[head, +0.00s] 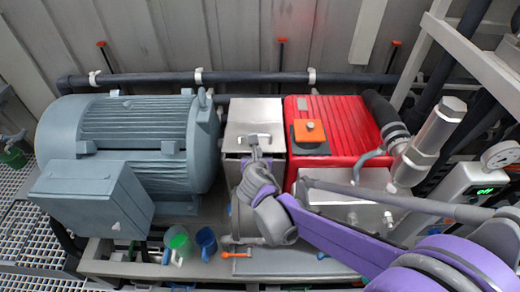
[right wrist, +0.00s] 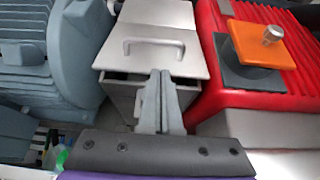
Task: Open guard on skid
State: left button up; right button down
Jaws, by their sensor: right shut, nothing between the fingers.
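The guard (head: 240,115) is a grey metal box with a lid, between the motor and the red pump. Its lid (right wrist: 175,53) carries a bar handle (right wrist: 154,44), which also shows in the head view. In the right wrist view a dark gap shows under the lid's front edge, above the box front (right wrist: 123,98). My right gripper (head: 254,150) is shut and empty. Its fingertips (right wrist: 161,74) are at the lid's front edge, just in front of the handle, and hide part of that edge. I cannot tell whether they touch the lid. My left gripper is not in view.
The blue-grey motor (head: 135,125) stands left of the guard. The red pump (head: 345,130) with an orange block (head: 309,131) stands close on the right. A dark pipe (head: 250,77) runs behind. Green and blue cups (head: 206,241) sit at the skid's front.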

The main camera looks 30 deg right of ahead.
jog(key=x, duration=0.9)
jog(key=shift+w+d+b, duration=0.1)
jog(key=shift+b, duration=0.25)
jog(key=shift+w, duration=0.1)
